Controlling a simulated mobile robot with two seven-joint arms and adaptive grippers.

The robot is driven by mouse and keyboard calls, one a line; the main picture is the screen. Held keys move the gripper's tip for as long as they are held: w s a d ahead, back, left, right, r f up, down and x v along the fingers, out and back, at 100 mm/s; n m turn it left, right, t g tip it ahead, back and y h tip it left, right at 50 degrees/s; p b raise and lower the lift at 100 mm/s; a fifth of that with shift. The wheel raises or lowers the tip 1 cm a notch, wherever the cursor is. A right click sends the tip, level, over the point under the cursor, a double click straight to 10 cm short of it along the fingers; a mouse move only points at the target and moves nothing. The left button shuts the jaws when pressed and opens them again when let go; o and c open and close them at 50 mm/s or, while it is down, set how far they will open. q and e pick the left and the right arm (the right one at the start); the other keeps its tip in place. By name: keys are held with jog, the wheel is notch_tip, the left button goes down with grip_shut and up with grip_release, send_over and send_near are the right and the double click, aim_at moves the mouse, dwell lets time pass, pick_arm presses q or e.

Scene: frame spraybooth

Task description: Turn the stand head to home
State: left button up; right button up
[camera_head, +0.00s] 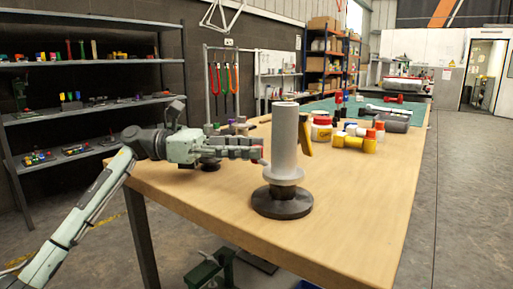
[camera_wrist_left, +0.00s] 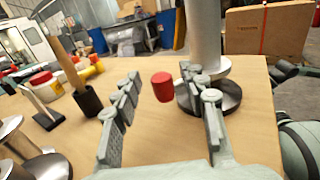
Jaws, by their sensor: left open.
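The stand is a thick pale grey column (camera_head: 285,140) on a round dark base (camera_head: 282,202), upright on the wooden table. A small red knob (camera_wrist_left: 162,87) sits at its side; in the left wrist view it shows between my open fingers, near their tips. The column (camera_wrist_left: 205,30) rises behind my right-hand finger in that view. My left gripper (camera_head: 256,153) is open, reaching in from the left, with its tips close to the knob. I cannot tell whether a finger touches it. A yellow piece (camera_head: 306,135) shows at the column's right side. My right gripper is not in view.
The wooden table (camera_head: 345,200) is clear at its front right. Several jars and yellow bottles (camera_head: 360,142) stand behind the stand. In the left wrist view, a wooden-handled tool stands in a black cup (camera_wrist_left: 88,101), left of my fingers. Shelves (camera_head: 85,105) line the left wall.

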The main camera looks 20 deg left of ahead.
pick_arm(q)
jog(key=a, duration=0.3)
jog(key=s+a, duration=0.1)
jog(key=a, duration=0.6)
jog(key=shift+s, duration=0.4)
jog(key=shift+c, duration=0.5)
